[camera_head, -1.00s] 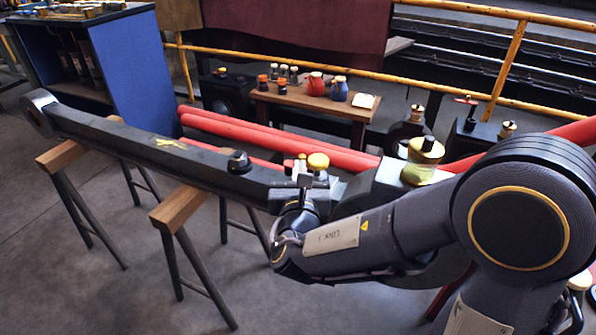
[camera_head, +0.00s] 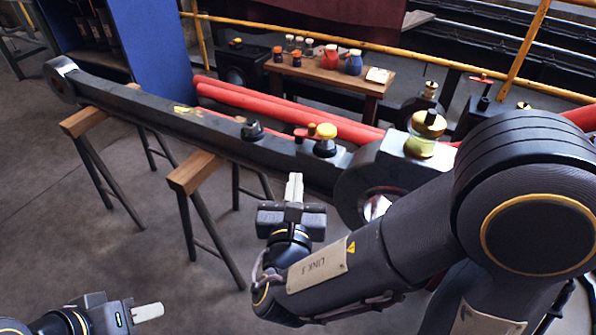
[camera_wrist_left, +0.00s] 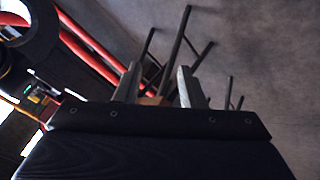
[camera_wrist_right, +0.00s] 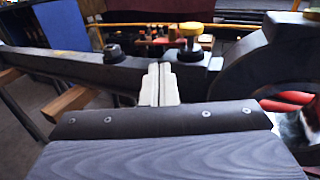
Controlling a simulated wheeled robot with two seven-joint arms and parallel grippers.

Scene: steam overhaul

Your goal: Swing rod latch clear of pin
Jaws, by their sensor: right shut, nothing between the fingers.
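The long dark rod (camera_head: 180,121) lies across wooden-topped trestles, its big ring end at the right. On it are a black knob (camera_head: 252,130), a yellow-capped black fitting (camera_head: 326,140) and a brass-topped oil cup (camera_head: 427,133). I cannot tell for certain which part is the latch or the pin. My right gripper (camera_head: 294,186) is shut and empty, in front of the rod below the yellow-capped fitting. In the right wrist view its fingers (camera_wrist_right: 160,83) overlap the rod's near side. My left gripper (camera_head: 148,312) is low at the left, apart from the rod; its fingers (camera_wrist_left: 157,87) are spread and empty.
Two trestles (camera_head: 195,170) stand under the rod. Red pipes (camera_head: 280,110) run behind it. A small wooden table (camera_head: 330,79) with bottles and a blue cabinet (camera_head: 155,50) stand farther back. The floor in front is clear.

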